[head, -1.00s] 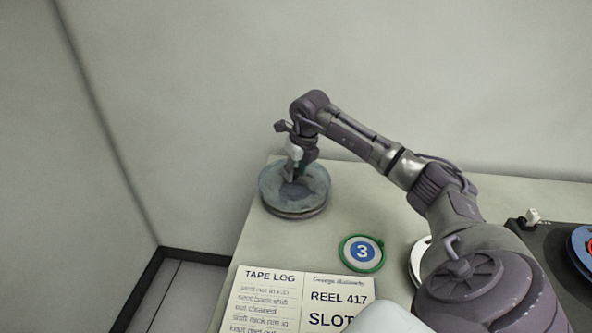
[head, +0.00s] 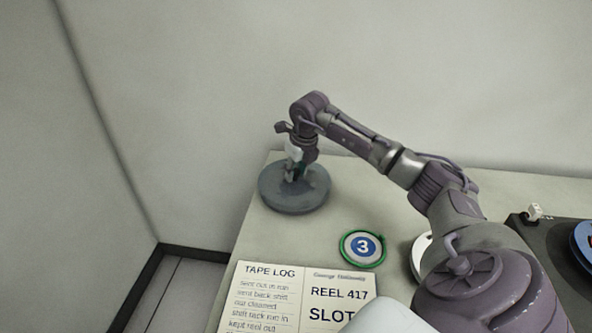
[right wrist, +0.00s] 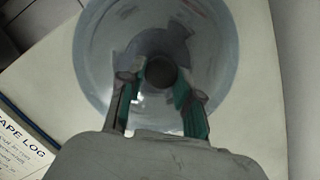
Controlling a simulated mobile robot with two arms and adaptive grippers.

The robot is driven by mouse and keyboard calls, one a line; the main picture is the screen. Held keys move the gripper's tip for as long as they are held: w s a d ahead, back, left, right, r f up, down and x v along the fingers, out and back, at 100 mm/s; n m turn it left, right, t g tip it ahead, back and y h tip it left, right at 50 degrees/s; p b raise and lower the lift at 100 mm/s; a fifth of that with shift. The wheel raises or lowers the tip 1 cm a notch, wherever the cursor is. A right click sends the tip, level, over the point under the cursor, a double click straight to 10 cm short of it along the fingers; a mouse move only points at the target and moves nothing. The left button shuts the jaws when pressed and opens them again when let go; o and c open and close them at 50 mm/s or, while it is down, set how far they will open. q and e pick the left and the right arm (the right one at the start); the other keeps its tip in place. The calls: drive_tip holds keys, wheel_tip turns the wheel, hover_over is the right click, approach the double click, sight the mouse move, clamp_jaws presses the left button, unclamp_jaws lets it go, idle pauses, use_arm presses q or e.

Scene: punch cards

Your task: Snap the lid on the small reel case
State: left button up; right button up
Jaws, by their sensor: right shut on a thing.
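The round grey-blue lid (head: 275,188) lies flat on the small reel case (head: 294,211) at the far left corner of the table in the head view. The two look stacked and level, with little of the case showing below the lid. My right gripper (head: 297,174) points down at the lid's middle and is shut on its knob. In the right wrist view, the lid (right wrist: 222,55) fills the top middle, with the dark round knob (right wrist: 155,78) between my fingers (right wrist: 158,92). Whether the rim is snapped down cannot be told. My left gripper is out of view.
A green-rimmed disc marked 3 (head: 363,248) lies right of the case. An open tape log (head: 305,295) lies in front. A white disc (head: 418,258) is partly behind my arm. A dark machine (head: 540,250) with a blue reel (head: 583,245) stands right. Table edge is close left.

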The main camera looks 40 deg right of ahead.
sight(296, 172)
idle(0.3)
drive_tip(key=shift+b+x, duration=0.45)
drive_tip(key=shift+x, duration=0.35)
drive_tip(key=o, duration=1.1)
drive_tip(key=shift+s, duration=0.2)
drive_tip(key=shift+c, duration=0.2)
drive_tip(key=shift+c, duration=0.9)
drive_tip(key=shift+r, duration=0.1)
drive_tip(key=shift+w+r+p+v, duration=0.1)
drive_tip(key=shift+w+p+v, duration=0.15)
drive_tip(key=shift+p+v, duration=0.75)
drive_tip(key=shift+w+r+p+v, duration=0.1)
drive_tip(key=shift+w+p+v, duration=0.2)
drive_tip(key=shift+p+v, duration=0.7)
drive_tip(key=shift+w+p+v, duration=0.25)
drive_tip(key=shift+p+v, duration=0.45)
drive_tip(key=shift+v, duration=0.6)
